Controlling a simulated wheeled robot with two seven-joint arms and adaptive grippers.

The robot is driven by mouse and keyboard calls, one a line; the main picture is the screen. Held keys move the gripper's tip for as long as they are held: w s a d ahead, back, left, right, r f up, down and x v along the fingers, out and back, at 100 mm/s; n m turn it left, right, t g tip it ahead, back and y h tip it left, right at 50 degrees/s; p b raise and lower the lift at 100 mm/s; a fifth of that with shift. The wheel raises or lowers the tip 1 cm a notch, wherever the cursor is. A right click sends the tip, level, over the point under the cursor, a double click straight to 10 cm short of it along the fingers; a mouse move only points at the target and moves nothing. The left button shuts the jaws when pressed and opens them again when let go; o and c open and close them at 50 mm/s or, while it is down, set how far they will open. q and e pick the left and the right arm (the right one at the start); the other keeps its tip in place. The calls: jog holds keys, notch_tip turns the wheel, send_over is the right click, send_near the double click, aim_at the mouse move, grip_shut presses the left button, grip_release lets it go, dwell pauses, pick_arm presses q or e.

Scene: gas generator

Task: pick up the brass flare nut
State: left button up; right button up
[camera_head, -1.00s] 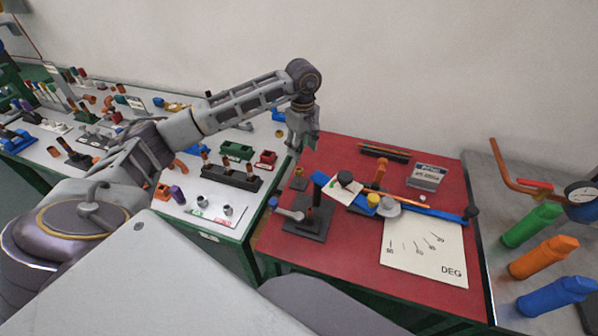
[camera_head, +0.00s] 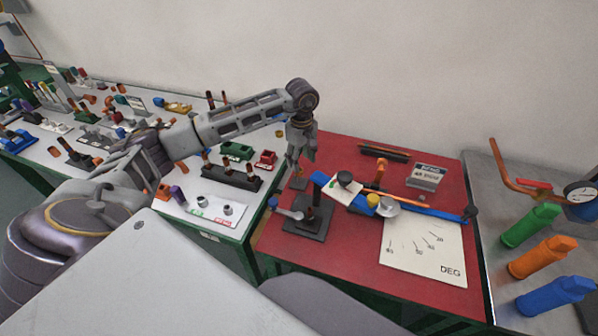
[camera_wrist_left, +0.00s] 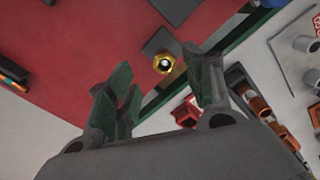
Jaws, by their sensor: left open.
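The brass flare nut (camera_wrist_left: 164,63) shows in the left wrist view as a small gold ring with a pale bore. It sits on a dark square plate (camera_wrist_left: 164,42) on the red tabletop. In the head view the plate (camera_head: 298,183) shows below my left gripper, and the nut is hard to make out there. My left gripper (camera_head: 297,163) points down above the plate at the red table's left side. In the wrist view the left gripper's fingers (camera_wrist_left: 160,92) are spread apart, with nothing between them, and the nut lies beyond the tips. My right gripper is not in view.
The tube bender with its blue lever (camera_head: 428,209) stands right of the gripper on the red table (camera_head: 345,262). A white DEG sheet (camera_head: 425,252) lies in front of it. A dark rack (camera_head: 232,176) and red block (camera_head: 266,158) are on the white table at left.

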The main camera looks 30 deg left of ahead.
pick_arm(q)
jog(key=shift+s+a+f, duration=0.2)
jog(key=shift+f, duration=0.55)
jog(key=shift+f+p, duration=0.3)
jog(key=shift+f, duration=0.9)
jog(key=shift+a+f, duration=0.1)
jog(key=shift+f, duration=0.1)
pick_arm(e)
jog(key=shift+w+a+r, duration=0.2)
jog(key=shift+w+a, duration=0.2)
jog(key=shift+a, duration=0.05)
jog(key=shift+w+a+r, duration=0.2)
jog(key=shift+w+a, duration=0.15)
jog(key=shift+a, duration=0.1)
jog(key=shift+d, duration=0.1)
pick_arm(q)
jog(key=shift+c, duration=0.4)
jog(key=c, duration=0.7)
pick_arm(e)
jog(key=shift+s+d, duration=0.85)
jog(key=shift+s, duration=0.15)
